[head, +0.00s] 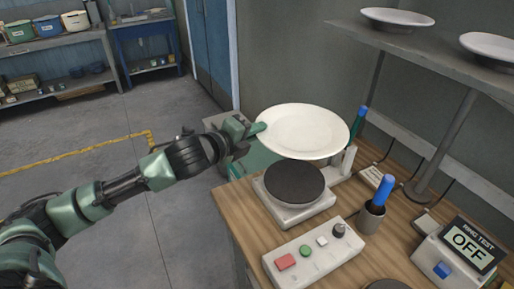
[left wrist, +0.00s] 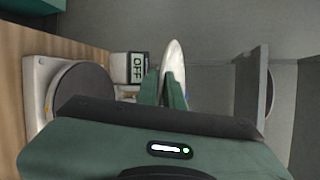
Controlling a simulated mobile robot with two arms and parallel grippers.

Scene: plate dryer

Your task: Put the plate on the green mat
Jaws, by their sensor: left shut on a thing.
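A white plate (head: 303,130) is held by its left edge in my left gripper (head: 258,128), above the far left part of the wooden table. In the left wrist view the plate (left wrist: 173,58) shows edge-on between the two green fingers (left wrist: 173,90) of my left gripper. My right gripper is in neither view.
A round dark hotplate (head: 294,182) stands just in front of the plate. Nearby are a button box (head: 312,252), a cup with a blue-handled tool (head: 371,217) and a display reading OFF (head: 468,245). A shelf (head: 430,50) with two white plates is on the wall.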

